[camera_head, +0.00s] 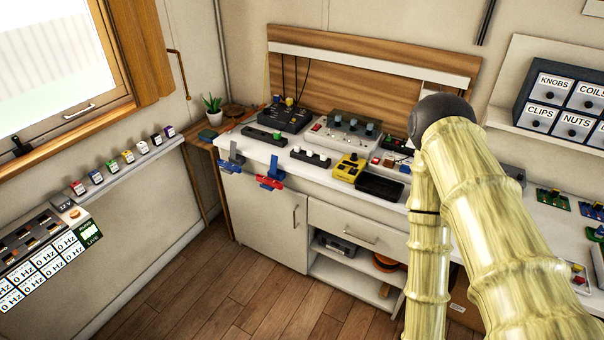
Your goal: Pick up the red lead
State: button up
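I cannot make out a red lead for certain. A small red piece (270,182) shows with a blue clamp-like part (268,173) at the counter's front edge; I cannot tell if it is a lead. A yellow meter-like device (349,167) lies on the white counter (232,147), left of a black tray (380,187). My pale, ringed arm fills the right side, rising to a dark joint and folding down again. It hides part of the counter. My gripper is not in view.
Boxes with knobs (341,130) and a black device (284,116) crowd the counter. A shelf of labelled drawers (560,104) is at right. A ledge with small coloured items (112,167) runs along the left wall. The wooden floor (235,300) in front is clear.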

aim_at(266, 180)
jog(key=u, duration=0.15)
jog(key=i, duration=1.15)
jog(key=u, duration=0.6)
